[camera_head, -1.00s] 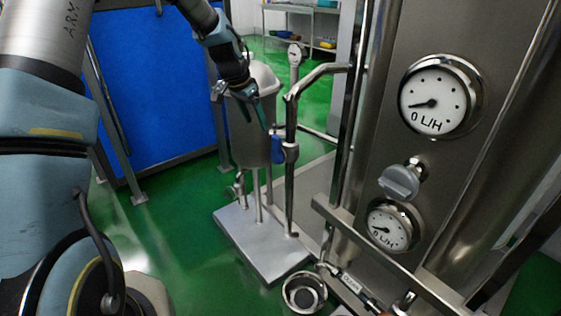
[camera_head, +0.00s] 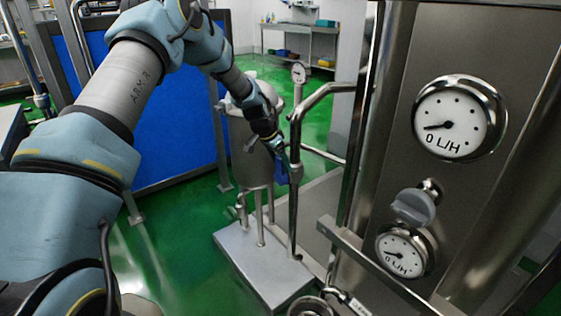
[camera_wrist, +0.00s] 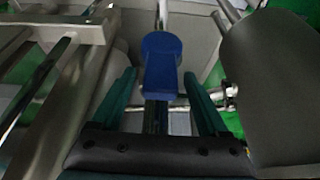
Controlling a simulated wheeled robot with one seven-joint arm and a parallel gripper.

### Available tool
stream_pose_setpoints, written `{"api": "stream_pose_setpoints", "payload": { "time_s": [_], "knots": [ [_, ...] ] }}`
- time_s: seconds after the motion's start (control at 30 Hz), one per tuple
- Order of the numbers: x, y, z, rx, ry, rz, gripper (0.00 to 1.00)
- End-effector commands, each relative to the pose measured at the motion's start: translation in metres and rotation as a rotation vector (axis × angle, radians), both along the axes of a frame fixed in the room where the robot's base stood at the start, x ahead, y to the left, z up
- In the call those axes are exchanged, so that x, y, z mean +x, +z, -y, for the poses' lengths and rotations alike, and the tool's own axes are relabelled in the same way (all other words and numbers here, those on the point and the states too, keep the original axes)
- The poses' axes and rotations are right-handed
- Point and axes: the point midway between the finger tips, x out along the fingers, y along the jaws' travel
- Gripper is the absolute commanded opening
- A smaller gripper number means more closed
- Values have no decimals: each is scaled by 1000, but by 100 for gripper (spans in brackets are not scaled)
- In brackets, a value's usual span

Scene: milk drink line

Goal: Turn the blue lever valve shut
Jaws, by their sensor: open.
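The blue lever valve (camera_head: 281,173) sits on a vertical steel pipe beside a steel vessel, its blue handle hanging down along the pipe in the head view. In the wrist view the blue lever (camera_wrist: 161,62) lies between the two teal fingers of my gripper (camera_wrist: 160,90). The fingers stand apart, with a gap on each side of the lever. In the head view my gripper (camera_head: 283,160) is right at the valve, partly covering it. The valve body is mostly hidden behind the gripper.
The steel vessel (camera_head: 250,155) stands on a metal base plate (camera_head: 262,270) just left of the pipe. A steel panel with round gauges (camera_head: 460,118) and a grey knob (camera_head: 413,206) is to the right. A blue panel (camera_head: 150,120) stands behind my arm.

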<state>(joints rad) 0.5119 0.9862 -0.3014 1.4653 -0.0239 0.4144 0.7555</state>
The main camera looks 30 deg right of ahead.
Motion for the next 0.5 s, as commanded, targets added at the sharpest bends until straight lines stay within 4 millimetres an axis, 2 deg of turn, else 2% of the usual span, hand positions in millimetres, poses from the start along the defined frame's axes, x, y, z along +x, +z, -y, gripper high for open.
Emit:
{"api": "stream_pose_setpoints", "payload": {
  "time_s": [0.3,0.5],
  "knots": [
    [1,-2,1,0,1,1,76],
    [1,-2,1,0,1,1,54]
  ]
}}
